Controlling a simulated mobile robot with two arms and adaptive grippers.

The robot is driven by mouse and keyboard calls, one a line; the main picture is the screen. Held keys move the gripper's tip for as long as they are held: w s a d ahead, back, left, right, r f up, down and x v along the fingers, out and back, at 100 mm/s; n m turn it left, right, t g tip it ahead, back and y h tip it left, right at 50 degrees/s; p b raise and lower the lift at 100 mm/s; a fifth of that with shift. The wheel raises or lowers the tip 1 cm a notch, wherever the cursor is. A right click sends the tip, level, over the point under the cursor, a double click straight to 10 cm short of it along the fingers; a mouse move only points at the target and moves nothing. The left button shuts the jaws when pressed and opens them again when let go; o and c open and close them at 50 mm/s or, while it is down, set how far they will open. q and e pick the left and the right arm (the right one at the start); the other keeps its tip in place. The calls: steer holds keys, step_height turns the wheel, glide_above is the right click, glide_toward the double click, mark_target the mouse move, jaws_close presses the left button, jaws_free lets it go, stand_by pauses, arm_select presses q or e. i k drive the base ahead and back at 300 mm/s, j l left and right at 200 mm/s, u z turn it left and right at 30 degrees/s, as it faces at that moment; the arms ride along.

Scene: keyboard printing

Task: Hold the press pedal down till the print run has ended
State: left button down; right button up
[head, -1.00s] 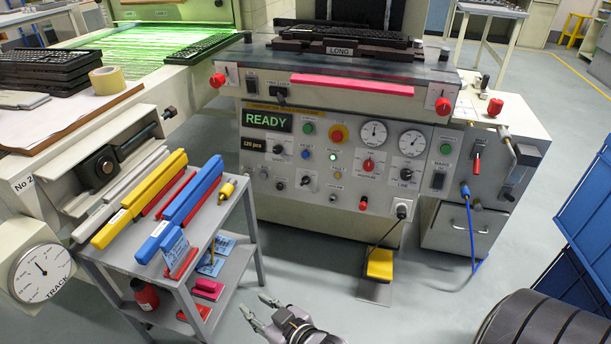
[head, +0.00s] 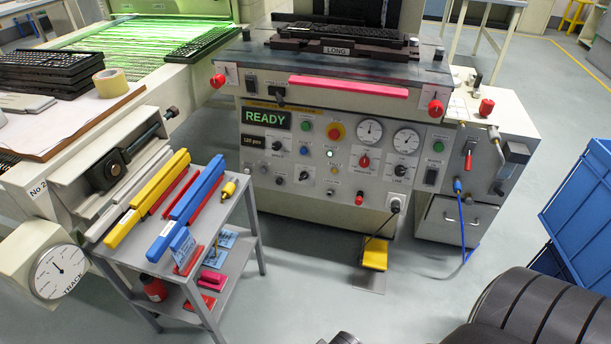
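The yellow press pedal (head: 375,254) is on the floor plate below the press front, with a cable rising to the panel. Nothing touches it. The press (head: 330,210) has a green READY display (head: 266,119), with 120 pcs shown below it. A dark keyboard lies on the fixture marked LONG (head: 338,50) on the press bed. Neither of my grippers' fingers is in view.
A grey cart (head: 262,240) with blue, yellow and red squeegees stands left of the pedal. A side cabinet (head: 448,222) with a blue hose (head: 462,232) stands to the right. Blue bins (head: 588,200) are at the far right. The floor before the pedal is clear.

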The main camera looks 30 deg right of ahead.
mark_target(376, 253)
steer(key=z, duration=1.75)
